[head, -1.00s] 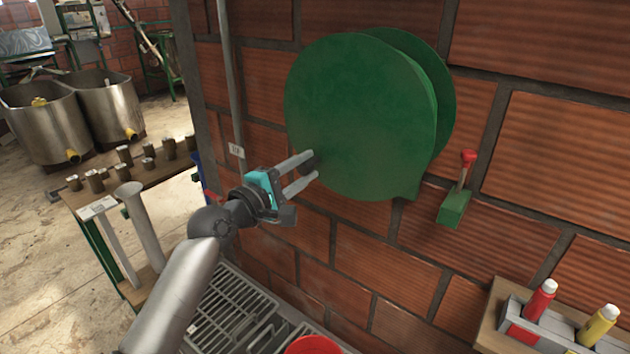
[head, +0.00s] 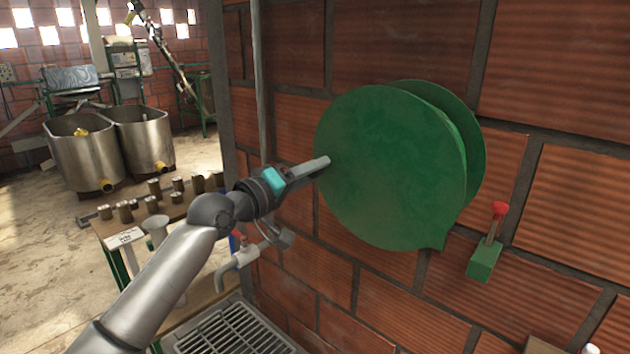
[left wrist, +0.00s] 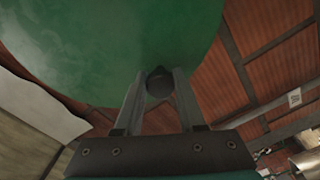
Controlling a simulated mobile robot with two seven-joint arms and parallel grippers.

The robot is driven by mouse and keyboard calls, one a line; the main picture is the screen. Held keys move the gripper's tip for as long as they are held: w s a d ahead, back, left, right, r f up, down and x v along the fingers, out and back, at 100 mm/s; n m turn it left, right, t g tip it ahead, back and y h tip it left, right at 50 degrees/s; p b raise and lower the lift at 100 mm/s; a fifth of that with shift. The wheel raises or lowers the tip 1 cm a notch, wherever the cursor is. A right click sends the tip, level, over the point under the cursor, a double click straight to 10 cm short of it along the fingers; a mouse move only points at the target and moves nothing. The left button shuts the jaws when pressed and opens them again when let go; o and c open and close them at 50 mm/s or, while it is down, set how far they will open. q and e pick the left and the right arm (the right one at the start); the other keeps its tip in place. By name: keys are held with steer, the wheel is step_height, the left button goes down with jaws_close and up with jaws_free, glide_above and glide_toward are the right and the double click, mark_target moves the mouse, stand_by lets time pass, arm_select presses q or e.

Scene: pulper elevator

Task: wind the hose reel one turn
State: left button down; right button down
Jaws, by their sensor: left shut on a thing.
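The hose reel (head: 395,160) is a green round disc with a second disc behind it, mounted on the brick wall. It fills the top of the left wrist view (left wrist: 120,40). A dark round handle (left wrist: 159,82) stands out near the disc's edge. My left gripper (head: 323,163) is at the left side of the disc; its fingers are closed around the handle, as the left wrist view shows. In the head view the fingers hide the handle. No hose can be seen. My right gripper is not in view.
A green box with a red-knobbed lever (head: 485,260) is on the wall right of the reel. A tap (head: 238,262) and a metal grate (head: 235,332) lie below my left arm. A bench (head: 110,225) with several small metal cylinders stands left. Two steel tanks (head: 85,160) are farther back.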

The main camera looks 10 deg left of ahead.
arm_select(q)
steer(key=shift+r+m, duration=0.5)
steer(key=shift+r, duration=0.05)
steer(key=c, duration=0.5)
jaws_free()
steer(key=b+v, duration=0.2)
steer(key=v, duration=1.3)
steer(key=shift+b, duration=0.4)
